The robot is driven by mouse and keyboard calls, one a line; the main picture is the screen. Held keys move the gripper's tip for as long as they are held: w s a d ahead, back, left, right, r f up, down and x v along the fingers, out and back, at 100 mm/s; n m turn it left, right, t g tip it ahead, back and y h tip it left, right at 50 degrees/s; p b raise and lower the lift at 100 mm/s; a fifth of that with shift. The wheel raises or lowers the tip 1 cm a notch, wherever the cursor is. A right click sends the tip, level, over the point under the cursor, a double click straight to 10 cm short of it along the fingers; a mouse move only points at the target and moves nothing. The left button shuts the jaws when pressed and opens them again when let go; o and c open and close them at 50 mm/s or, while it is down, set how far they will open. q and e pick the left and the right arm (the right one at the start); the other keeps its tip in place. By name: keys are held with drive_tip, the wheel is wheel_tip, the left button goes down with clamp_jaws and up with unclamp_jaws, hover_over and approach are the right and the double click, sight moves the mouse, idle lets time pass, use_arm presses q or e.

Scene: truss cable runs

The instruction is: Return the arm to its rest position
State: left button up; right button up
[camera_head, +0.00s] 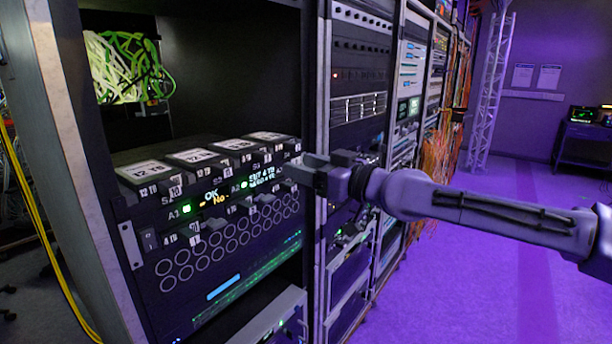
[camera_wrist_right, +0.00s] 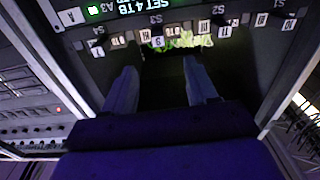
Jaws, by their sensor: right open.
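My right arm comes in from the right in the head view. Its gripper (camera_head: 306,174) is at the right front edge of a rack unit with labelled switches and round ports (camera_head: 225,235). In the right wrist view the two fingers of the right gripper (camera_wrist_right: 160,88) stand apart with nothing between them. The row of small switches and white labels (camera_wrist_right: 170,38) lies beyond the fingertips. I cannot tell whether a finger touches the panel. My left gripper is not in view.
Tall equipment racks (camera_head: 360,110) run back behind the right arm. Green cables (camera_head: 125,65) hang inside the open rack at left. A yellow cable (camera_head: 45,230) hangs at the left edge. The purple floor (camera_head: 480,290) at right is clear. A truss tower (camera_head: 490,95) stands farther back.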

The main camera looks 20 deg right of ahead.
drive_tip(key=shift+s, duration=0.15)
drive_tip(key=s+f+m+g+h, duration=0.1)
drive_tip(key=s+f+m+h, duration=0.3)
drive_tip(key=f, duration=0.8)
drive_tip(key=f+m+h, duration=0.2)
drive_tip(key=f+m, duration=0.5)
drive_tip(key=f, duration=0.5)
drive_tip(key=s+f+m+g+h, duration=0.15)
drive_tip(key=f+m, duration=0.35)
drive_tip(key=f, duration=0.7)
drive_tip(key=s+d+f+m+g+h, duration=0.1)
drive_tip(key=s+d+f+g+h, duration=0.1)
drive_tip(key=s+d+f, duration=0.4)
drive_tip(key=s+d+f+g+h, duration=0.2)
drive_tip(key=s+f+h, duration=0.1)
drive_tip(key=s+f, duration=0.65)
drive_tip(key=s+d+f+n+g+h, duration=0.1)
drive_tip(key=s+d+f+g, duration=0.1)
drive_tip(key=s, duration=0.7)
drive_tip(key=s+d+f+n+g+h, duration=0.1)
drive_tip(key=s+d+f, duration=0.3)
drive_tip(key=s, duration=0.5)
drive_tip(key=shift+d+f+g, duration=0.4)
drive_tip(key=shift+f+g, duration=0.35)
drive_tip(key=shift+f, duration=0.1)
